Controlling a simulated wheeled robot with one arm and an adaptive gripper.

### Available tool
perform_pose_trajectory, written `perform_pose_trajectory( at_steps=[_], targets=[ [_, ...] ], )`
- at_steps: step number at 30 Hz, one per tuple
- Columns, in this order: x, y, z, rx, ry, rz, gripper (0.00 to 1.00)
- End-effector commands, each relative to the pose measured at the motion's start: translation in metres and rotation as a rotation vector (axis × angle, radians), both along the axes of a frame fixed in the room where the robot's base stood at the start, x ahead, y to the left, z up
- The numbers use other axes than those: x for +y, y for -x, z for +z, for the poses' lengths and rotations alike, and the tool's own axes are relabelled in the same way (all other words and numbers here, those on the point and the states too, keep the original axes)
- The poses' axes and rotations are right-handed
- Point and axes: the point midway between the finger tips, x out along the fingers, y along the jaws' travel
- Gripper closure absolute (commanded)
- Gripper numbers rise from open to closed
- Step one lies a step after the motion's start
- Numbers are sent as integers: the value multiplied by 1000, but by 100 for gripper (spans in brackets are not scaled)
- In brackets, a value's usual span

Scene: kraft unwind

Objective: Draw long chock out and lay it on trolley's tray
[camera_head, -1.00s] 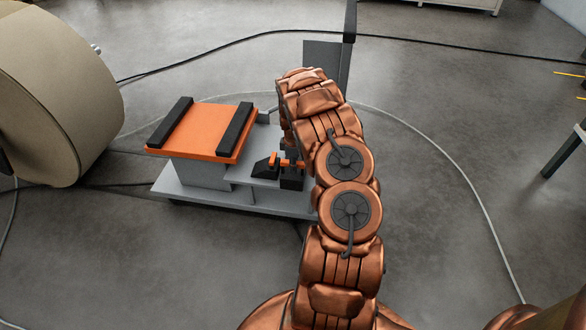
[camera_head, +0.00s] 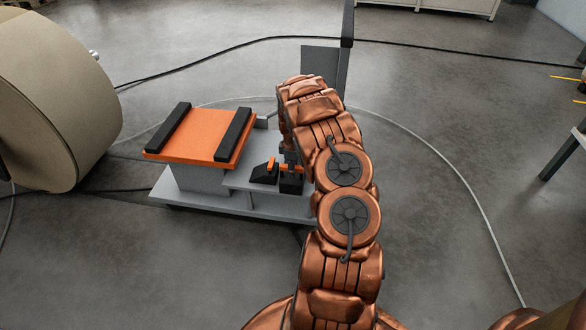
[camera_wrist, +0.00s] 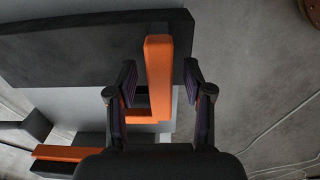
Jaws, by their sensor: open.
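The trolley (camera_head: 212,201) is grey, with a grey tray (camera_head: 238,180) at its right side. Two black chocks with orange handles stand at the tray: a wedge-shaped one (camera_head: 263,175) on the left and a blockier one (camera_head: 291,183) beside my arm. In the wrist view a long dark block (camera_wrist: 80,55) with an upright orange bar (camera_wrist: 158,75) fills the upper left; I cannot tell for sure which chock it is. My gripper (camera_wrist: 158,82) is open, its fingers on both sides of the orange bar with gaps visible. My arm mostly hides the gripper in the head view.
An orange platform (camera_head: 196,135) with two black rails tops the trolley's left part. A large brown roll (camera_head: 50,110) stands at the far left. A dark upright panel (camera_head: 322,65) rises behind my arm.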

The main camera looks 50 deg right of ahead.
Motion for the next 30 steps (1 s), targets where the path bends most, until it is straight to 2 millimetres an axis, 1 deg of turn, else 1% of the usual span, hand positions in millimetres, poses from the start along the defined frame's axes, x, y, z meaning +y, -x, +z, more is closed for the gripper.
perform_pose_trajectory(
  at_steps=[5, 8, 10, 14, 24, 30],
  targets=[
    [0, 0, 0, 1, -1, 0, 49],
    [0, 0, 5, 1, 1, 0, 49],
    [0, 0, 12, 0, 1, 1, 49],
    [0, -1, 32, -3, 3, 0, 49],
    [1, 0, 94, -4, 2, 0, 49],
    [2, 1, 114, 1, -1, 1, 49]
  ],
)
